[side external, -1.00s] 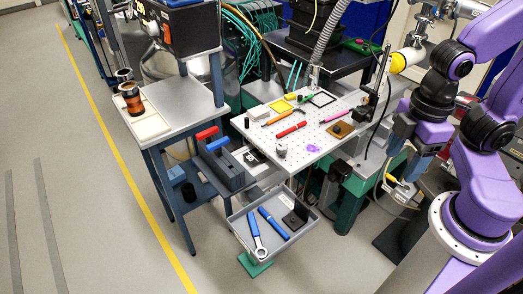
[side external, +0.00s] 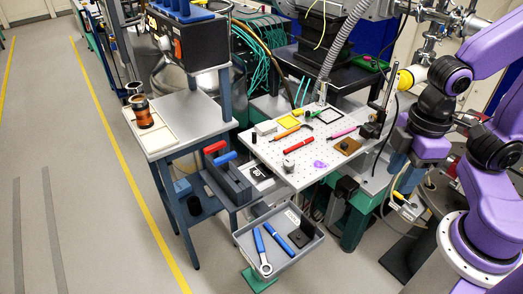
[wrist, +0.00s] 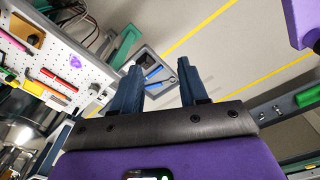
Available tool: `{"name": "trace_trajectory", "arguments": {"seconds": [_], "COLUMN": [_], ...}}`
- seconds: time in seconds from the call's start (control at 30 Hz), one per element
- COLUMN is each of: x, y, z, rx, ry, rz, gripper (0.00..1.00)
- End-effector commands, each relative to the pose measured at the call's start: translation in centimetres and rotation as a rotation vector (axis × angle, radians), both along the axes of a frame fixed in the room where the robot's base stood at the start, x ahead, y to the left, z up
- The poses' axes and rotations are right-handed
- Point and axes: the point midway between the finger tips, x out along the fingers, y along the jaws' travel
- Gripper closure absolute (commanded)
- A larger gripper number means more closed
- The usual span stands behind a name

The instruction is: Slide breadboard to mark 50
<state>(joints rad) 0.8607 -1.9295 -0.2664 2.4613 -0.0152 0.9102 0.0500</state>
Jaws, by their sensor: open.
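The breadboard (side external: 277,157) is a white perforated plate lying on a bench, with several small items on it. It also shows at the left of the wrist view (wrist: 52,52). A small black-and-white label (side external: 257,173) is by its left front edge; its digits are too small to read surely, and I cannot tell whether it is the mark. My gripper (side external: 397,172) hangs to the right of the breadboard, apart from it. In the wrist view its two dark blue fingers (wrist: 157,76) are spread with nothing between them.
On the breadboard lie a red marker (side external: 299,146), a pink marker (side external: 343,132) and a brown plate (side external: 347,146). A grey tray (side external: 240,238) with blue-handled tools sits low in front. A side table (side external: 193,110) with an orange jar (side external: 142,112) stands left. Floor is clear at left.

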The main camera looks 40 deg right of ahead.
Motion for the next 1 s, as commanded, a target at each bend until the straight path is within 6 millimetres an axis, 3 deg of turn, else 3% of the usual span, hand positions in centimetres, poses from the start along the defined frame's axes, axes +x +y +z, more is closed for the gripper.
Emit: {"name": "trace_trajectory", "arguments": {"seconds": [0.3,0.5,0.77,1.0], "x": [10.6,18.1,27.7,35.9], "y": [5.2,7.4,8.5,7.6], "z": [0.8,0.7,-0.3,-1.9], "rx": [0.003,0.013,0.032,0.061], "ry": [-0.083,-0.143,-0.223,-0.303], "rz": [-0.394,-0.658,-1.0,-1.308], "gripper": [0.57,0.57,0.57,0.57]}}
